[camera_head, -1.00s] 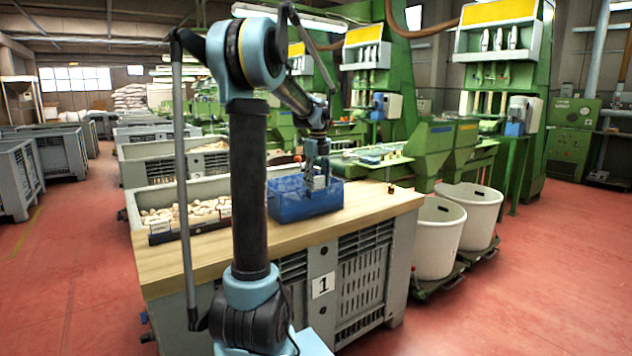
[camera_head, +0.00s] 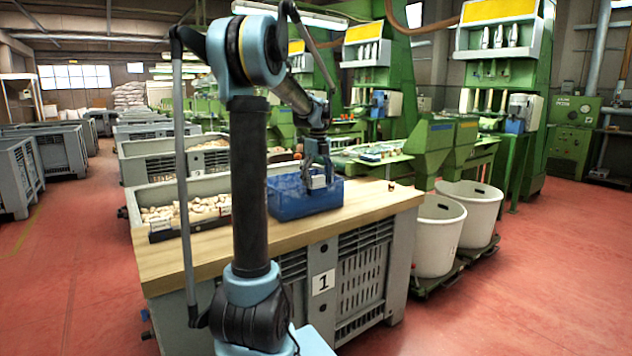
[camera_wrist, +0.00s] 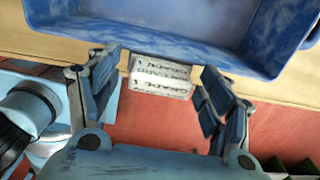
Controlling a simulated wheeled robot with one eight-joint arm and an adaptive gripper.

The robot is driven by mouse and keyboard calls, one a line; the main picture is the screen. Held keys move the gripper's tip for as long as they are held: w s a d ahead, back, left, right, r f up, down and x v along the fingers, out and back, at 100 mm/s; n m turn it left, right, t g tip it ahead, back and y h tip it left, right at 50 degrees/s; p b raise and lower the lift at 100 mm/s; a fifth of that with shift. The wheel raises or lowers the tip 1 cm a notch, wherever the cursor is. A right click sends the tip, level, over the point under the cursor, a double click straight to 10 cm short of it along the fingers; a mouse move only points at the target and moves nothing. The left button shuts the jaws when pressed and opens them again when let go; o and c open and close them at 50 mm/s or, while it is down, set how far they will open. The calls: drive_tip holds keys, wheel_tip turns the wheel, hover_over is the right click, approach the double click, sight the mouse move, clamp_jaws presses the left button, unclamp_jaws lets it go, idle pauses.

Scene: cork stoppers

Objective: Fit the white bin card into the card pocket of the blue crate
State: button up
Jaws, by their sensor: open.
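The blue crate (camera_head: 290,200) stands on the wooden bench top, and its front rim and inside fill the top of the wrist view (camera_wrist: 200,30). The white bin card (camera_wrist: 160,78), with dark printed lettering, is at the outside of the crate's front wall. It shows as a small white patch in the head view (camera_head: 318,181). The card pocket cannot be made out, so I cannot tell how deep the card sits. My gripper (camera_wrist: 162,95) is open, with one finger on each side of the card and a visible gap to it. My gripper (camera_head: 319,172) is at the crate's front in the head view.
A dark tray (camera_head: 172,235) lies left of the crate on the bench top (camera_head: 225,248). A small brown object (camera_head: 391,187) stands near the right end. Bench top is bare in front of the crate. White tubs (camera_head: 435,235) stand right of the bench.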

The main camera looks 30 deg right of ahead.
wheel_tip(320, 180, up, 12)
idle(0.6)
idle(0.4)
drive_tip(key=s+a+f+n, duration=0.25)
drive_tip(key=a+n, duration=0.25)
drive_tip(key=a, duration=0.3)
drive_tip(key=s+a+f+n, duration=0.25)
drive_tip(key=a+n, duration=0.35)
drive_tip(key=a, duration=0.3)
drive_tip(key=s+a+f+n, duration=0.2)
drive_tip(key=a+f+n, duration=0.25)
drive_tip(key=a, duration=0.35)
drive_tip(key=s+a+f+n+t, duration=0.1)
drive_tip(key=s+a+f+n, duration=0.6)
drive_tip(key=f+n, duration=0.3)
drive_tip(key=s+a+f+n+t, duration=0.1)
drive_tip(key=s+a+f+n, duration=0.7)
drive_tip(key=s+f+n, duration=0.1)
drive_tip(key=shift+a+f+n, duration=0.3)
drive_tip(key=shift+f+n, duration=0.15)
drive_tip(key=shift+n, duration=0.1)
drive_tip(key=shift+w+f, duration=0.2)
drive_tip(key=shift+w, duration=0.2)
